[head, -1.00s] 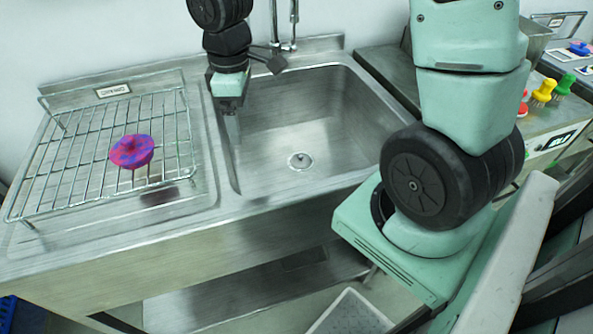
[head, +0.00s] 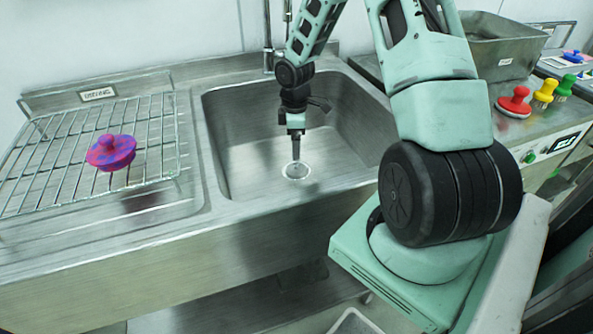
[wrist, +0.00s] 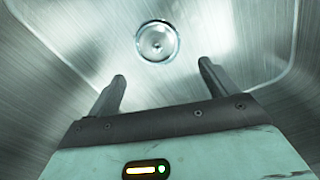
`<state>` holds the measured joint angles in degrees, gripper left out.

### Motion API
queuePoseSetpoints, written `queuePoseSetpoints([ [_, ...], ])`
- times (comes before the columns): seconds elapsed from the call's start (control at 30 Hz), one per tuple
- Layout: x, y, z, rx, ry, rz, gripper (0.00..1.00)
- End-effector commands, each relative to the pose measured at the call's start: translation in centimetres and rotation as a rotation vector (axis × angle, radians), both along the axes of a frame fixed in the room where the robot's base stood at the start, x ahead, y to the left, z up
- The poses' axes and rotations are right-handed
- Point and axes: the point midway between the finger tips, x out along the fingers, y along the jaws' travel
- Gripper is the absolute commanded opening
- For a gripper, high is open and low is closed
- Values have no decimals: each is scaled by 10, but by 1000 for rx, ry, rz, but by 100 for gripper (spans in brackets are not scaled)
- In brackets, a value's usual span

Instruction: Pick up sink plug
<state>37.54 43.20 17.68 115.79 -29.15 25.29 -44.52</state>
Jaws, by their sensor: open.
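The sink plug (head: 296,171) appears as a round metal disc with a small raised centre, seated at the drain in the floor of the sink basin. It also shows in the wrist view (wrist: 156,41), at the top middle, beyond my fingertips. I cannot tell where the plug ends and the drain ring begins. My gripper (head: 295,155) hangs down inside the basin, over the drain. In the wrist view my gripper (wrist: 162,70) is open, with its two fingers apart and nothing between them. The gap between fingertips and plug is hard to judge.
The steel basin (head: 235,135) has walls around my gripper. At left, a wire rack (head: 50,175) holds a pink and purple knobbed object (head: 110,152). At right are red (head: 514,101), yellow (head: 544,92) and green (head: 564,85) knobbed pieces. A faucet (head: 268,45) stands behind.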

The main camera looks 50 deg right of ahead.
Motion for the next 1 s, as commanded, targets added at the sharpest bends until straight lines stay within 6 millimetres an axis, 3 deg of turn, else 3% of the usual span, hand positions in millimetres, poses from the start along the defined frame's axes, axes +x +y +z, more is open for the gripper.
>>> queuePoseSetpoints([
  [0.1, 0, 1, -24, 1, 1, 2, 85],
  [0.43, 1, -1, -51, 1, 1, 1, 85],
  [0.7, 4, -3, -88, 1, 1, 1, 85],
  [1.0, 4, -4, -94, -1, -1, -1, 85],
])
